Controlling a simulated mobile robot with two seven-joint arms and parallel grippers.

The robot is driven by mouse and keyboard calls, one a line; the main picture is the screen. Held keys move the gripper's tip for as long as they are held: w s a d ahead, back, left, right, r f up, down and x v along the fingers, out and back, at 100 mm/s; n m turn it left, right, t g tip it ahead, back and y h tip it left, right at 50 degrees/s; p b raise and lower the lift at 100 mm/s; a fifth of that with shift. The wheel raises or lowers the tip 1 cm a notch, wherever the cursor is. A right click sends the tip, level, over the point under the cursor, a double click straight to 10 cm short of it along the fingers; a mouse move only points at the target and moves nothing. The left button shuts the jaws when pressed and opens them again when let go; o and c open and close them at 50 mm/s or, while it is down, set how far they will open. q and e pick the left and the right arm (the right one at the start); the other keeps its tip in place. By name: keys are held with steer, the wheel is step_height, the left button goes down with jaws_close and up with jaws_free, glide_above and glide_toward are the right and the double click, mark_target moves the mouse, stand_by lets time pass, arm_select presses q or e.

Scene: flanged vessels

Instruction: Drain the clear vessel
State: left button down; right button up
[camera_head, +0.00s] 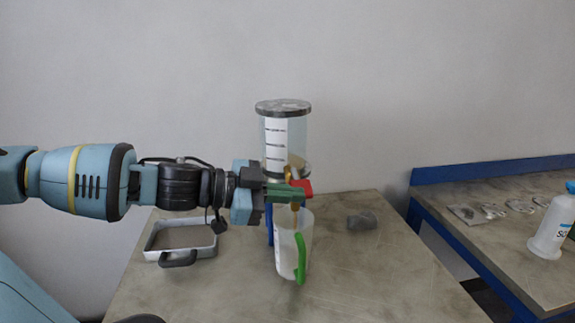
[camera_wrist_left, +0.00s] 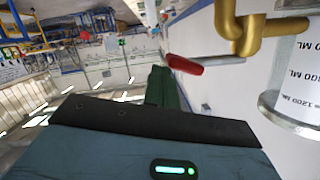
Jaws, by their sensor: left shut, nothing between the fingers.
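A translucent jug (camera_head: 287,255) with a green handle (camera_head: 300,258) stands below the tap. My left gripper (camera_head: 297,194) is shut and empty beside the red grip; its dark green fingers (camera_wrist_left: 160,75) show close to it in the wrist view. I cannot tell whether they touch. My right gripper is out of view.
A grey tray (camera_head: 211,252) with a handle lies left on the table (camera_head: 350,285). A small grey block (camera_head: 361,221) lies right of the jug. A blue-edged bench (camera_head: 475,172) at the right bears a white bottle (camera_head: 551,232) and flat shiny pieces. The table's right front is clear.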

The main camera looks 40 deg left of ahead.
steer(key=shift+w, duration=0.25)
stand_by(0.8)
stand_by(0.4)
